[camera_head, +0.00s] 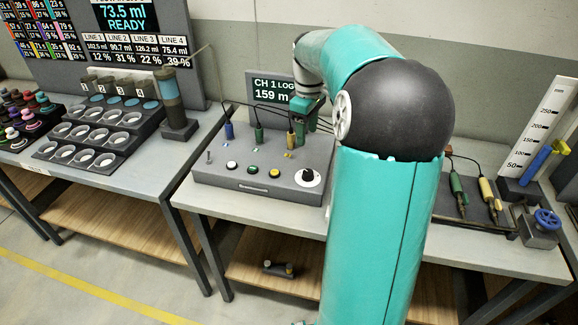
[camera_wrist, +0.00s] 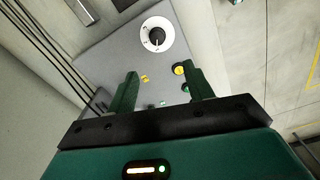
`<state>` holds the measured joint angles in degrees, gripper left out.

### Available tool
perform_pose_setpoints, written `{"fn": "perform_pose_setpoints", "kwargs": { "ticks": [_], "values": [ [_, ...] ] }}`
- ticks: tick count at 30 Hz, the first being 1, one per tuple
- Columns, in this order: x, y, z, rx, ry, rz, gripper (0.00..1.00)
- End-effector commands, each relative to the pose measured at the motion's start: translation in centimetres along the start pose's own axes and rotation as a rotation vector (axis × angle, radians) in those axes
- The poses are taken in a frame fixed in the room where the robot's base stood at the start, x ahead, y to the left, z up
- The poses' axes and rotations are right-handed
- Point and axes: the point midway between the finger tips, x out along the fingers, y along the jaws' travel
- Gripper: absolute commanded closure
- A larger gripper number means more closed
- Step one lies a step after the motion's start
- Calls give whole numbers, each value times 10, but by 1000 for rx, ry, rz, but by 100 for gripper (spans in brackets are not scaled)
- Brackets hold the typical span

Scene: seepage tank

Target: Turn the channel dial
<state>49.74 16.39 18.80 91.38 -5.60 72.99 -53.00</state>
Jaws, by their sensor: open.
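The channel dial is a black knob on a white round plate (camera_head: 308,176) at the right end of the grey control box (camera_head: 258,191). In the wrist view the dial (camera_wrist: 157,35) lies beyond my fingertips, slightly left of the middle between them. My gripper (camera_wrist: 160,80) is open, with its two green fingers apart and nothing between them. In the head view my gripper (camera_head: 303,118) is over the back of the box, by the yellow plug (camera_head: 291,138); my arm partly hides it. The fingers are apart from the dial.
The box also bears a blue plug (camera_head: 229,130), a green plug (camera_head: 259,134), push buttons (camera_head: 253,170) and a small toggle (camera_head: 209,157). Cables run behind to a display (camera_head: 272,88) reading CH 1. A cup rack (camera_head: 98,137) stands on the left table; a blue valve wheel (camera_head: 547,220) is at right.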

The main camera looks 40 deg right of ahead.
Motion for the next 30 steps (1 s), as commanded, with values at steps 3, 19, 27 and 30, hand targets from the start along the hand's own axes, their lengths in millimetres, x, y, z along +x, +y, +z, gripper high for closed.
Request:
{"fn": "perform_pose_setpoints", "kwargs": {
  "ticks": [3,19,27,30],
  "values": [
    [4,6,7,4,0,-5,48],
    [94,6,10,8,-1,-7,48],
    [132,6,8,6,0,-4,48],
    [138,5,6,5,0,-3,48]
  ]
}}
